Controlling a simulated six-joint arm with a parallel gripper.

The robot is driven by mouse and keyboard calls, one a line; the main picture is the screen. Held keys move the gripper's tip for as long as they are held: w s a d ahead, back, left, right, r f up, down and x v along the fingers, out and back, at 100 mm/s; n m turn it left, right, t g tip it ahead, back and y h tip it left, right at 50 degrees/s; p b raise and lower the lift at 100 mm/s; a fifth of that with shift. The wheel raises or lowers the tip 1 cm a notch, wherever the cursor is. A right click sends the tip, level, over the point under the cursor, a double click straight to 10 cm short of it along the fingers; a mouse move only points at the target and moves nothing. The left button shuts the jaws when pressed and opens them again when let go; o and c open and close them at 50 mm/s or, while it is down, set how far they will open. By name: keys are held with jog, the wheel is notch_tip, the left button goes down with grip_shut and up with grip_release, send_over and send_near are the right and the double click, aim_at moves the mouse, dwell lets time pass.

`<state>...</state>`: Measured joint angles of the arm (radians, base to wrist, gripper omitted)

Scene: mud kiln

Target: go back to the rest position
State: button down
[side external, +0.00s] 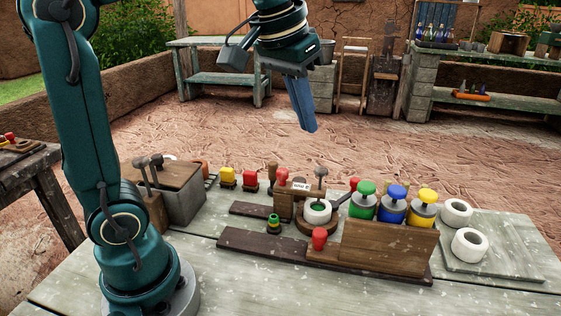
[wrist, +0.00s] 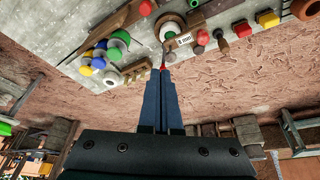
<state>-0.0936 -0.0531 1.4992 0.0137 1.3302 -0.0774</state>
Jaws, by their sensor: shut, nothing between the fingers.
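My gripper (side external: 311,129) is shut and empty. In the side external view it hangs high above the far side of the table, fingers pointing down, clear of everything on the worktop. In the wrist view the closed blue fingers of my gripper (wrist: 163,72) reach up the middle of the picture, with the table's objects beyond their tips. A small red tip shows just past the fingers in the wrist view; I cannot tell for sure what it belongs to.
The table (side external: 130,291) bears a wooden rack (side external: 390,248) with green (side external: 363,200), blue (side external: 393,208) and yellow (side external: 423,208) topped jars. White rolls (side external: 468,245) lie at right. A grey lever box (side external: 183,203) stands by my base. The air around my gripper is free.

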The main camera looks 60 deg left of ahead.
jog(key=s+d+f+m+t, duration=0.1)
jog(key=s+d+f+m, duration=0.1)
jog(key=s+f, duration=0.7)
jog(key=s+d, duration=0.1)
jog(key=s, duration=0.2)
jog(key=shift+f+h, duration=0.15)
jog(key=shift+h, duration=0.15)
